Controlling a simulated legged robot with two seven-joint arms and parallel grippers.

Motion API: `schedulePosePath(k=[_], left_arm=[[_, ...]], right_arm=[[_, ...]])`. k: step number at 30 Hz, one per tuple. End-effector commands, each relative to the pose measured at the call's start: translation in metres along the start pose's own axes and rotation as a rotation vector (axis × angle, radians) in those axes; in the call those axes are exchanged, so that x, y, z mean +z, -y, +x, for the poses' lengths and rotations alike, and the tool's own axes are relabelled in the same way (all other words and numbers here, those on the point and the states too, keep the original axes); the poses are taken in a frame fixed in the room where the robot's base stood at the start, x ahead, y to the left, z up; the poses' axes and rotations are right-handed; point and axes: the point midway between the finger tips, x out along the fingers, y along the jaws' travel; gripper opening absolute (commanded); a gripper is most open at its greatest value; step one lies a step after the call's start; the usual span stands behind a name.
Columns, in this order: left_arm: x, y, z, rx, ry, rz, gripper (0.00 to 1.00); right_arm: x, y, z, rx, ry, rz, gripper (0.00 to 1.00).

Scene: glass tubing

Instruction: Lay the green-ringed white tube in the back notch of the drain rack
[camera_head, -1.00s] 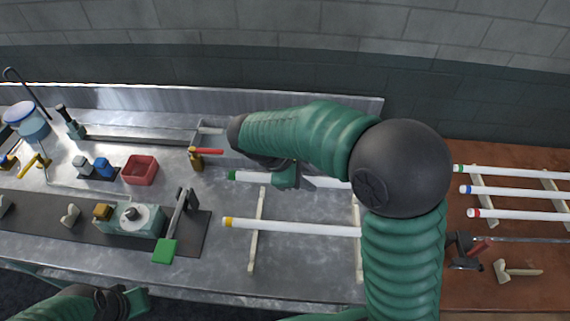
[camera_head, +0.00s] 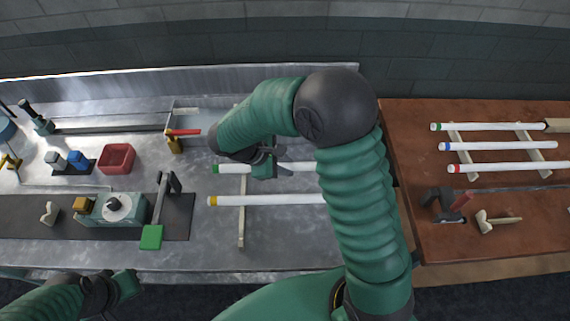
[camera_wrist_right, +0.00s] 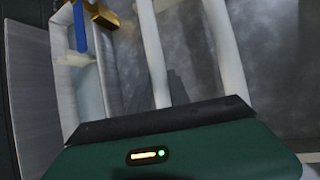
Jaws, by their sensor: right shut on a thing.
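A white tube with a green ring (camera_head: 229,168) lies level over the steel bench, its ringed end to the left. My right gripper (camera_head: 272,167) is shut on it, right of the ring. The drain rack (camera_head: 242,227) has pale rails, and a yellow-ringed white tube (camera_head: 265,200) rests across it nearer the front. The held tube is at the rack's back end; I cannot tell whether it touches the notch. My arm hides its right part and the right rail. The right wrist view shows two parallel white tubes (camera_wrist_right: 153,50). My left gripper (camera_head: 122,285) is at bottom left, its jaws unclear.
A burner-like tool with a red handle (camera_head: 183,132) stands behind and left of the held tube. A red bin (camera_head: 116,158) and a device with a green pedal (camera_head: 151,237) are further left. A wooden table (camera_head: 415,160) at right bears green-, blue- and red-ringed tubes (camera_head: 500,146).

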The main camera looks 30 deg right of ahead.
Motion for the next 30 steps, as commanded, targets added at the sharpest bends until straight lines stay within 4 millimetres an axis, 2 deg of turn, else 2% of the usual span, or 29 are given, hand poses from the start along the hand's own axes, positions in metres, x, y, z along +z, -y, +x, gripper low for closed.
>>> schedulePosePath(k=[7,8,12,23,26,30], left_arm=[[0.001,0.0,0.006,0.0,0.0,0.0,0.0],[0.001,0.0,0.005,0.0,0.0,0.0,0.0],[0.001,0.0,0.004,0.0,0.0,0.0,0.0],[0.0,0.0,0.0,0.0,0.0,0.0,0.0],[-0.001,0.0,-0.002,0.0,0.0,0.0,0.0],[-0.001,0.0,-0.004,0.0,0.0,0.0,0.0]], right_arm=[[-0.005,0.002,0.007,0.0,0.001,-0.001,0.0],[-0.005,0.002,0.007,0.0,0.001,-0.001,0.25],[-0.004,0.002,0.006,0.0,0.0,0.0,0.43],[-0.001,0.0,0.001,-0.001,0.0,0.0,0.44],[0.0,-0.002,-0.012,0.002,-0.002,0.001,0.44],[0.0,-0.002,-0.049,0.005,-0.004,0.001,0.44]])
